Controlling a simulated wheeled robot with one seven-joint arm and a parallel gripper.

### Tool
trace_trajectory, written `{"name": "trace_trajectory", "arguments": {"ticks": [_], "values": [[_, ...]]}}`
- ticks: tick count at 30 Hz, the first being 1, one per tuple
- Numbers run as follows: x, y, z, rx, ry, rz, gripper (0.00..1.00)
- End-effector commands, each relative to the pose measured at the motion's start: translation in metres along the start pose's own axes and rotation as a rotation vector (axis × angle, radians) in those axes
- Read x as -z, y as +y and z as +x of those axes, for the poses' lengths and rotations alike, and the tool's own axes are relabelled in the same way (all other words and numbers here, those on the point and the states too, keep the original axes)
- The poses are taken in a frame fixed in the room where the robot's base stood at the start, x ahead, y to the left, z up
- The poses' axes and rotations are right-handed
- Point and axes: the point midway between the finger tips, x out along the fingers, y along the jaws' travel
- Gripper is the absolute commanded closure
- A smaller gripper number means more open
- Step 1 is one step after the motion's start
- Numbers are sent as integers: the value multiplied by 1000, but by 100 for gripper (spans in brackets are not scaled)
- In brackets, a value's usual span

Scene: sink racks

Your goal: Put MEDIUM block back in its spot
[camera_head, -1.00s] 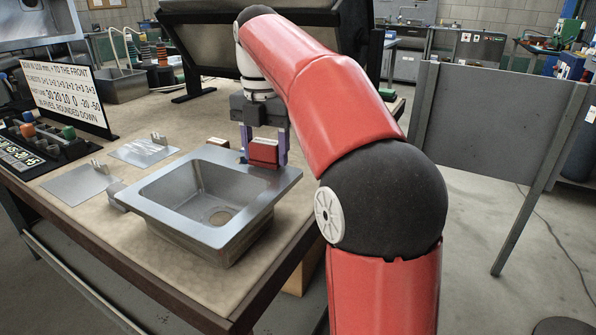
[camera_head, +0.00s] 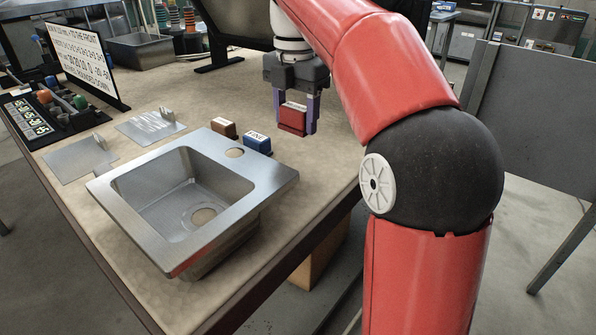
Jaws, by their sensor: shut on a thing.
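My gripper (camera_head: 293,118) is shut on a red block (camera_head: 293,117) with a pale label on its top. The label is too small to read. The gripper points down with purple fingers, beyond and right of the steel sink (camera_head: 120,203). The red block looks close to the bench top, but I cannot tell whether it touches. A blue block (camera_head: 257,144) with a white label, perhaps reading FINE, stands at the sink's far right edge. A brown block (camera_head: 223,128) with a pale label stands left of it. I cannot make out which block is labelled MEDIUM.
Two flat metal plates with small upright brackets lie left of the sink, the nearer plate (camera_head: 75,160) and the farther plate (camera_head: 150,127). A text sign (camera_head: 80,60) and a black rack (camera_head: 50,112) with coloured pieces stand at far left. Bare bench top surrounds the held block.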

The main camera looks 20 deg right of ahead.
Motion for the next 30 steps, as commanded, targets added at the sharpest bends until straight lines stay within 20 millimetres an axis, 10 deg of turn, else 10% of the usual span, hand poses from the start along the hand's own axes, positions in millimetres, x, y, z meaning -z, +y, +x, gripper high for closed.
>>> {"name": "trace_trajectory", "arguments": {"ticks": [30], "values": [[0,0,96,-1,-1,0,66]]}}
